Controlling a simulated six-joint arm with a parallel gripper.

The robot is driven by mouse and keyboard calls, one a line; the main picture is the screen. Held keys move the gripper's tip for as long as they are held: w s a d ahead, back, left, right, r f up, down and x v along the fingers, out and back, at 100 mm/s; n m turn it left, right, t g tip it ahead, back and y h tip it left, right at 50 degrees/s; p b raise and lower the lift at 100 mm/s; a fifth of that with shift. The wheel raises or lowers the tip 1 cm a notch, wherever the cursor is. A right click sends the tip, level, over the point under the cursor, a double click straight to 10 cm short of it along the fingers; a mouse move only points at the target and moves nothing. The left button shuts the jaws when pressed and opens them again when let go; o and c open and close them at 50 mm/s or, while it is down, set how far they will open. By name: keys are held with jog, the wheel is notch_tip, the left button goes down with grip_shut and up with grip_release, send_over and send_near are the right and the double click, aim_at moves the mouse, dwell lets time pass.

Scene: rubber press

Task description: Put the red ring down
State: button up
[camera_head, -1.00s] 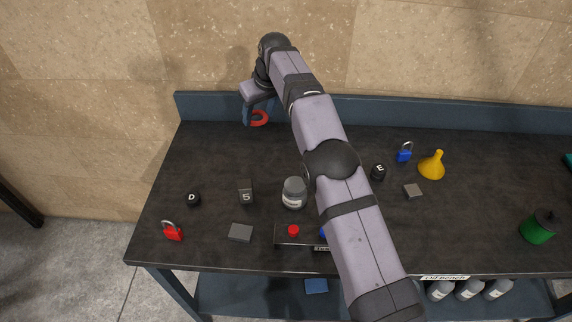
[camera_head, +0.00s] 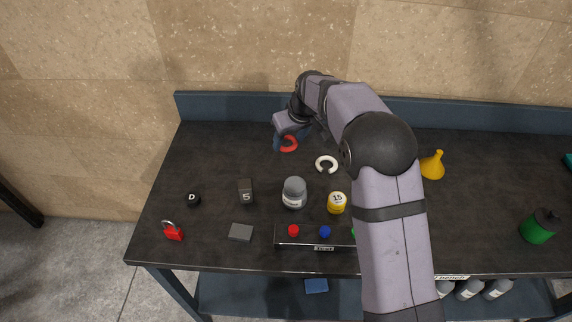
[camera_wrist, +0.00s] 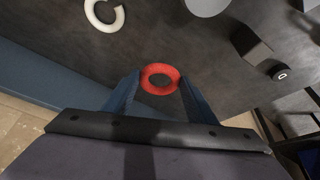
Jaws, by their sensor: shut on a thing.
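The red ring (camera_head: 289,144) is at the back of the dark bench, left of my arm. It also shows in the wrist view (camera_wrist: 160,79), between the fingertips of my gripper (camera_wrist: 158,84). My gripper is shut on the ring. In the head view my gripper (camera_head: 284,138) is partly hidden behind the wrist. I cannot tell whether the ring touches the bench top (camera_head: 222,150) or hangs just above it.
A white ring (camera_head: 327,164) lies close by on the right. The back ledge (camera_head: 230,105) runs behind. The bench's back left is clear.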

aim_at(286, 165)
jog(key=shift+w+a+f+p, duration=0.15)
jog(key=shift+f+p, duration=0.45)
jog(key=shift+f, duration=1)
jog(key=shift+w+d+f+p, duration=0.15)
jog(key=shift+f+p, duration=0.4)
jog(key=shift+f, duration=1.05)
jog(key=shift+w+a+f+p, duration=0.1)
jog(key=shift+w+f+p, duration=0.35)
jog(key=shift+f, duration=1.15)
jog(key=shift+s, duration=0.25)
jog(key=shift+f, duration=0.2)
jog(key=o, duration=1)
jog(key=shift+o, duration=0.2)
jog(key=shift+r, duration=0.1)
jog(key=shift+r, duration=0.2)
jog(key=b+v, duration=0.3)
jog(key=v, duration=0.8)
jog(key=shift+s+r, duration=0.15)
jog(key=shift+r, duration=0.2)
